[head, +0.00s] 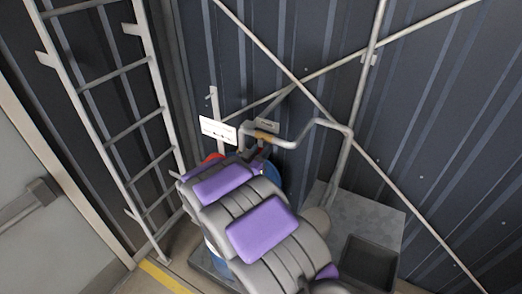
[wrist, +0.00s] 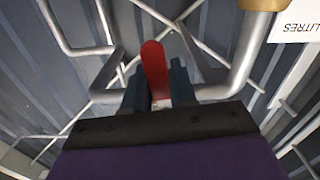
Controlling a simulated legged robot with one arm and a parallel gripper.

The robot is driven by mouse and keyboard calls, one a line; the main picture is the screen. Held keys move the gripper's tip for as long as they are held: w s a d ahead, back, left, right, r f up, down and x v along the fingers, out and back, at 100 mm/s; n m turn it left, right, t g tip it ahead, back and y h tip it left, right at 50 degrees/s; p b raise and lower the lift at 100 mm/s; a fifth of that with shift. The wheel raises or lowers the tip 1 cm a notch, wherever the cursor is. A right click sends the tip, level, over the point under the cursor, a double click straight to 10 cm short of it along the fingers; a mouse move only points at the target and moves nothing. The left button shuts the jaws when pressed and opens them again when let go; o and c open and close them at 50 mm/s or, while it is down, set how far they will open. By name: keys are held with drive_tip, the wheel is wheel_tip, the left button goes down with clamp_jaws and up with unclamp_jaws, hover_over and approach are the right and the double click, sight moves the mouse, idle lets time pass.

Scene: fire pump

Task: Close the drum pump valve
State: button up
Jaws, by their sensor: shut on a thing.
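The red valve handle (wrist: 155,62) stands upright in the middle of the wrist view, between the two dark fingers of my gripper (wrist: 158,92). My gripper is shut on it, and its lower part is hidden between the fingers. Grey bent pipe (wrist: 240,62) of the drum pump runs beside and behind the fingers. In the head view the pump's pipe (head: 331,123) rises above a blue drum (head: 272,170). My arm covers much of the drum, and the fingertips are hidden there.
A metal ladder (head: 118,119) stands at the left, near a pale door (head: 30,215). Crossed braces (head: 320,105) run along the dark corrugated wall. White label plates (head: 218,130) stand behind the arm. A dark bin (head: 369,264) sits at lower right.

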clamp_jaws()
drive_tip(key=shift+a, duration=0.1)
drive_tip(key=shift+w+a+f+m+b, duration=0.1)
drive_tip(key=shift+m+b, duration=0.2)
drive_tip(key=shift+b, duration=0.15)
drive_tip(key=shift+m+b, duration=0.3)
drive_tip(key=shift+m, duration=0.2)
